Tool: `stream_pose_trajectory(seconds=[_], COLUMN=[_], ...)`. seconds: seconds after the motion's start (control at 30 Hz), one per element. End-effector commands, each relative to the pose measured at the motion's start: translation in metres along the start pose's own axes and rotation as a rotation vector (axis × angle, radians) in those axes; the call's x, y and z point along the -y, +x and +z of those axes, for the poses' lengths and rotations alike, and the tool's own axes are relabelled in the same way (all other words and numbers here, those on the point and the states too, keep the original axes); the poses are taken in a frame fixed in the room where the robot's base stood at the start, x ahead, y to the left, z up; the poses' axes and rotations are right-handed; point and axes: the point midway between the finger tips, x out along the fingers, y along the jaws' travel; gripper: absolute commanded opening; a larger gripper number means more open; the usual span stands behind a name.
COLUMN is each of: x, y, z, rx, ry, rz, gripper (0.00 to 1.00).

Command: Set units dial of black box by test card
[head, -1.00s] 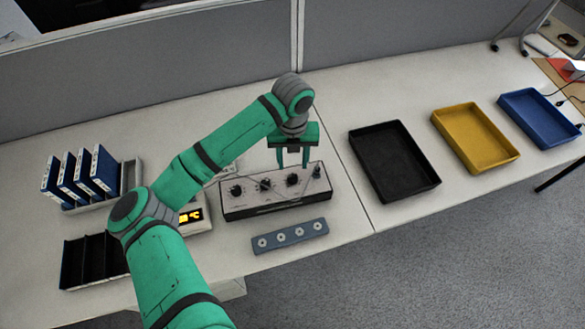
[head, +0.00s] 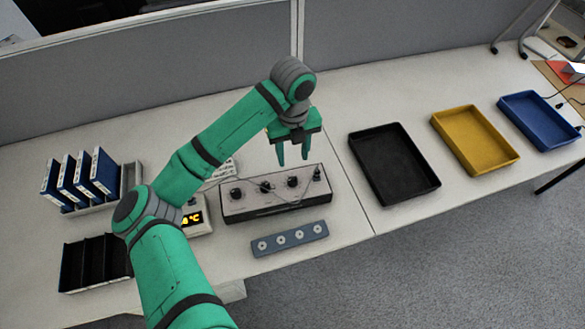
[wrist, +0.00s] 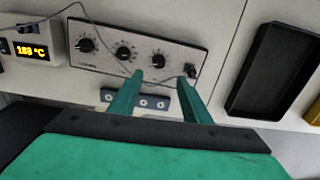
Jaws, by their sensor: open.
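The black box (head: 277,209) has a light top panel with several black dials in a row; it stands on the table in the head view. In the wrist view the box (wrist: 106,62) shows its panel with dials (wrist: 123,53) and a small connector or knob (wrist: 192,71) at its right end. My gripper (head: 293,162) is open and empty, above and behind the right part of the box. In the wrist view its fingers (wrist: 162,82) overlap the panel's lower right edge. A white card (head: 222,172) with print lies behind the box, partly hidden by my arm.
A grey-blue strip with several round sockets (head: 270,242) lies before the box. A display unit (wrist: 36,43) reads about 189 °C at left, with a thin cable. Blue binders (head: 85,172) and a black rack (head: 88,262) stand left. Black (head: 353,160), yellow (head: 448,133) and blue (head: 520,115) trays stand right.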

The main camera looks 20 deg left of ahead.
Motion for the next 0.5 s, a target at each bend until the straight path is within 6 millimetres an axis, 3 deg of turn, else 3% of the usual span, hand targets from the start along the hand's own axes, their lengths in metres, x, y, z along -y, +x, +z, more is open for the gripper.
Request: stream_pose_trajectory(seconds=[0.1,0.27,0.5], x=[0.0,-0.002,-0.003], y=[-0.001,0.004,0.039], z=[-0.002,-0.002,-0.003], rx=[-0.003,-0.004,-0.007], ry=[-0.124,-0.184,-0.184], rz=[-0.002,0.001,0.001], gripper=[0.44,0.44,0.44])
